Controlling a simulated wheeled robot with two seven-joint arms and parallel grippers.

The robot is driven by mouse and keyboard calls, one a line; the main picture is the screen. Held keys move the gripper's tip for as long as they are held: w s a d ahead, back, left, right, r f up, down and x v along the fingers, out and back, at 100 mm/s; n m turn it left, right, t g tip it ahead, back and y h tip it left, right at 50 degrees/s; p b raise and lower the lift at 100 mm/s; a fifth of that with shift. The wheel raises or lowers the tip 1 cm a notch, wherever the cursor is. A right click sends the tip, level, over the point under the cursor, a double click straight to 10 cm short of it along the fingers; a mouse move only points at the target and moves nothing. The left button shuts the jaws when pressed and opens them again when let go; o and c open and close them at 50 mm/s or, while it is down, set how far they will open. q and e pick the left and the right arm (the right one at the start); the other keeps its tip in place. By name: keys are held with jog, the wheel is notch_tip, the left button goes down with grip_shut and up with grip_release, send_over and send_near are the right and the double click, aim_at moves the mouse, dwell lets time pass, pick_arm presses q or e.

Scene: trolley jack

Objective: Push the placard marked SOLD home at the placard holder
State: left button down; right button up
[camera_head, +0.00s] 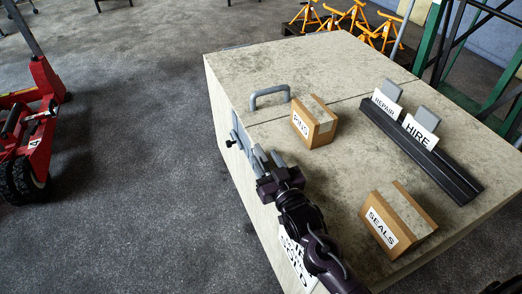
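My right gripper (267,160) is at the near-left edge of the workbench top, its two grey fingers a little apart with nothing seen between them. The dark placard holder (420,150) is a long rail on the bench top, to the right of the gripper and well apart from it. White placards reading REPAIR (386,104) and HIRE (420,132) stand in it, with grey plates behind them. A white sheet (297,262) low on the bench's near side, partly behind my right arm, shows the word SOLD; whether it is a placard or a label I cannot tell.
The bench top (350,165) carries a PINS box (314,121), a SEALS box (397,219) and a grey handle (269,95). Bare top lies between the boxes and the holder. A red trolley jack (35,130) stands at left; orange stands (350,16) are behind.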

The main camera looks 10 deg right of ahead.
jog(key=shift+s+d, duration=0.15)
jog(key=shift+s, duration=0.45)
jog(key=shift+s+d, duration=0.15)
jog(key=shift+s, duration=0.45)
